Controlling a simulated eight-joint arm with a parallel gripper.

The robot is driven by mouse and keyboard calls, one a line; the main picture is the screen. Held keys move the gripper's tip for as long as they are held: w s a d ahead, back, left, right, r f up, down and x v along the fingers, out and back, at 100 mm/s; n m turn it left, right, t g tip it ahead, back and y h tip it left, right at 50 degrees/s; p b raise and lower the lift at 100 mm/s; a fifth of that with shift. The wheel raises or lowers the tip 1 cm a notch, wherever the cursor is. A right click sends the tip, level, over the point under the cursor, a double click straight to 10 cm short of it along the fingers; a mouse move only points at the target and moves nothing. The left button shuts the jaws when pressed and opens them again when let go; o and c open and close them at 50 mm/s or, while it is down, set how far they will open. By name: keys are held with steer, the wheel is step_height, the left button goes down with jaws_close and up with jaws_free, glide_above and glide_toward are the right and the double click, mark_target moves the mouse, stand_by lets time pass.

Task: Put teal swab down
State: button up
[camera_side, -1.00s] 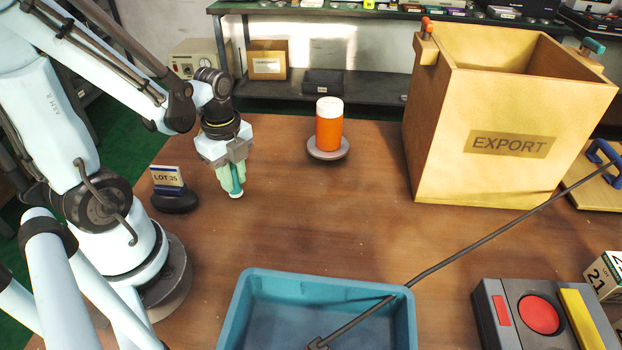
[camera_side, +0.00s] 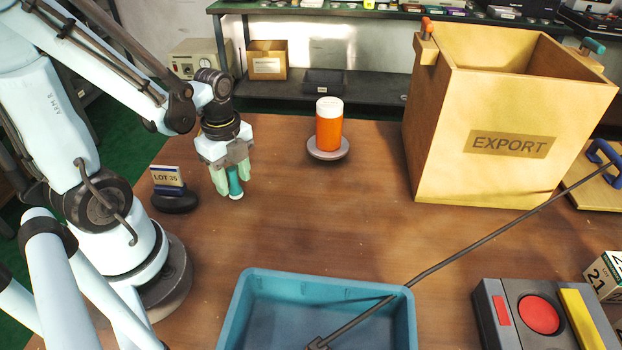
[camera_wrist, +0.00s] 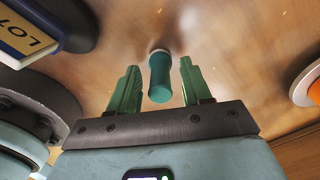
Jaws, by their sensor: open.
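The teal swab (camera_side: 235,182) stands upright on the brown table at the left, between the fingers of my gripper (camera_side: 232,180). In the wrist view the swab (camera_wrist: 160,78) shows between the two green fingers of my gripper (camera_wrist: 158,90), with a gap on each side. My gripper is open around the swab and points down. The swab's pale lower end appears to touch the table.
A LOT 35 sign (camera_side: 170,182) on a dark base stands just left of my gripper. An orange bottle (camera_side: 329,130) sits on a round grey stand. A blue tray (camera_side: 240,300), rod, EXPORT box (camera_side: 430,140) and red-button panel (camera_side: 488,300) lie further off.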

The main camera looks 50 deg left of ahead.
mark_target(231, 168)
steer(key=shift+r, duration=5.95)
steer(key=w+d+n+t, duration=0.6)
steer(key=d+n, duration=0.3)
steer(key=n, duration=0.6)
steer(key=shift+w+f+n+t, duration=0.15)
steer(key=shift+w+n+t, duration=0.25)
steer(key=shift+t, duration=0.2)
